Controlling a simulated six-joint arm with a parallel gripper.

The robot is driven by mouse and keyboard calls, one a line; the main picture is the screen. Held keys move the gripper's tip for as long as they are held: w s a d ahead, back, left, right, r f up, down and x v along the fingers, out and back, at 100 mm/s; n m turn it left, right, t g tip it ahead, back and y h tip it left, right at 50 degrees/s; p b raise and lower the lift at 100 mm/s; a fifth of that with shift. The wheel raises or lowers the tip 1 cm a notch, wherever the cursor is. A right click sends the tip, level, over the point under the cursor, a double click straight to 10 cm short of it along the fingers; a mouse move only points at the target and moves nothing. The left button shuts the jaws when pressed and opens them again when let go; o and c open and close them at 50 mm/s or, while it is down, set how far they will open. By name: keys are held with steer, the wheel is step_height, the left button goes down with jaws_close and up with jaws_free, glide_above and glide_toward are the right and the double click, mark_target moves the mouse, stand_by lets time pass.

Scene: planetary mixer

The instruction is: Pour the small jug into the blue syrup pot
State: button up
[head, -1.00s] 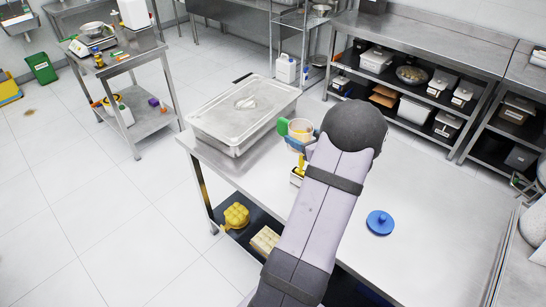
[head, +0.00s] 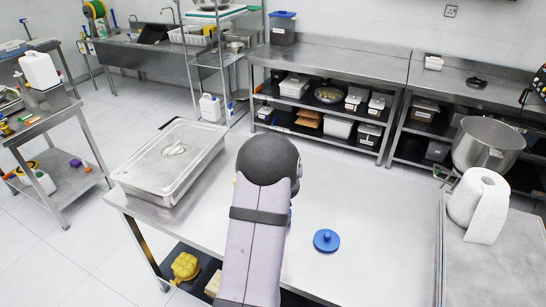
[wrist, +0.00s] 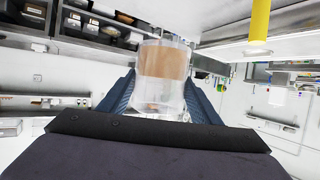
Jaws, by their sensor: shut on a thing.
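My gripper (wrist: 162,100) has blue fingers on both sides of a clear small jug (wrist: 163,108) in the wrist view and is shut on it. An orange-brown band shows through the jug's wall. In the head view my dark wrist and pale arm hide the fingers and the jug. A blue round lid with a knob (head: 326,241) lies on the steel table, right of my arm. I cannot make out the blue syrup pot itself; a small blue patch shows at the right edge of my wrist, too little to identify.
The table right of my arm is clear except for the lid. A paper towel roll (head: 478,200) and a mixer bowl (head: 487,145) stand at the right.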

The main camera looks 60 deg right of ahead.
stand_by(0.4)
steer(key=f+b, duration=0.1)
steer(key=b, duration=0.2)
steer(key=f+t+h+b, duration=0.1)
steer(key=f+b, duration=0.1)
steer(key=b, duration=0.2)
steer(key=shift+w+d+m, duration=0.1)
steer(key=shift+w+m, duration=0.1)
steer(key=shift+m, duration=0.1)
steer(key=shift+r, duration=0.3)
steer(key=shift+f+h+b, duration=0.15)
steer(key=shift+h+b, duration=0.35)
steer(key=shift+b, duration=0.65)
steer(key=shift+w+r+t+h+b, duration=0.1)
steer(key=shift+r+t+h+b, duration=0.2)
steer(key=shift+b, duration=0.25)
steer(key=shift+d+f+t+b, duration=0.1)
steer(key=shift+f+t+b, duration=0.2)
steer(key=shift+b, duration=0.7)
steer(key=shift+w+r+m+h+b, duration=0.1)
steer(key=shift+m+h+b, duration=0.25)
steer(key=shift+b, duration=0.65)
steer(key=shift+r, duration=0.2)
